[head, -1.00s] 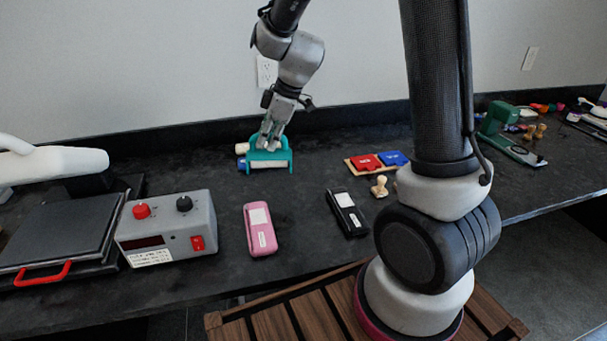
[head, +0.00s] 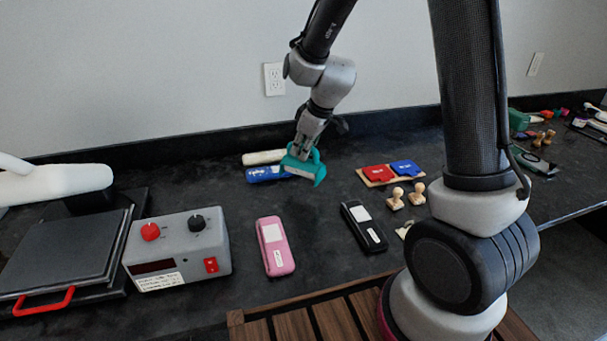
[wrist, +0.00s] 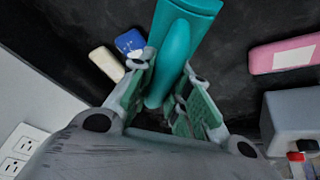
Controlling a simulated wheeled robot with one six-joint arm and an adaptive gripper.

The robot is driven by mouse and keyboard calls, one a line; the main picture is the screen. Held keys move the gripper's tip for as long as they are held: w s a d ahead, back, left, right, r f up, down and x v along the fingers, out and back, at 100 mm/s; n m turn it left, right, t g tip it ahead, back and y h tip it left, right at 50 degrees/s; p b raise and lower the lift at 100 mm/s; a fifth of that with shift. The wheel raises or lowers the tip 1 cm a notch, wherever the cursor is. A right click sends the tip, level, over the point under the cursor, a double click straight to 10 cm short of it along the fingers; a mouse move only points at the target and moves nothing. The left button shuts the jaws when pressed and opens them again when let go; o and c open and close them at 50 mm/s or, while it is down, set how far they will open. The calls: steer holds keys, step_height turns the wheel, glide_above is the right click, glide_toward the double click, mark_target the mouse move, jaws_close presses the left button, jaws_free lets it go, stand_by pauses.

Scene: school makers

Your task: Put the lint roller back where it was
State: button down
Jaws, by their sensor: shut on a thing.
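My gripper (head: 301,151) is shut on a teal tool with a handle, which I take for the lint roller (head: 318,172). It is held at the back middle of the dark counter, just right of a cream bar and a blue bar. In the wrist view, the lint roller's teal handle (wrist: 176,48) lies between the two fingers of my gripper (wrist: 167,70), its wider end pointing away. I cannot tell whether it touches the counter. Its roller part is not clear in either view.
The cream bar (head: 262,157) and blue bar (head: 266,174) lie close left of my gripper. Nearer are a pink case (head: 275,246), a black device (head: 364,226) and a grey control box (head: 178,249). Red and blue pads (head: 390,172) and wooden stamps (head: 406,197) lie to the right.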

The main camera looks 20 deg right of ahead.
mark_target(303, 166)
steer(key=shift+f, duration=2.9)
steer(key=c, duration=1.3)
jaws_free()
steer(key=shift+f, duration=0.15)
steer(key=shift+c, duration=0.2)
steer(key=v, duration=1.2)
steer(key=shift+r, duration=0.25)
steer(key=s+d+r+m, duration=0.3)
steer(key=s+d+r, duration=0.1)
steer(key=s, duration=0.4)
steer(key=s+d+r+m+h, duration=0.1)
steer(key=s+d+r+m, duration=0.2)
steer(key=s, duration=0.5)
steer(key=s+d+r+m+h, duration=0.1)
steer(key=s+d+r+m, duration=0.2)
steer(key=s, duration=0.6)
step_height(303, 166, up, 2)
steer(key=shift+d+r, duration=0.2)
steer(key=shift+d, duration=1.05)
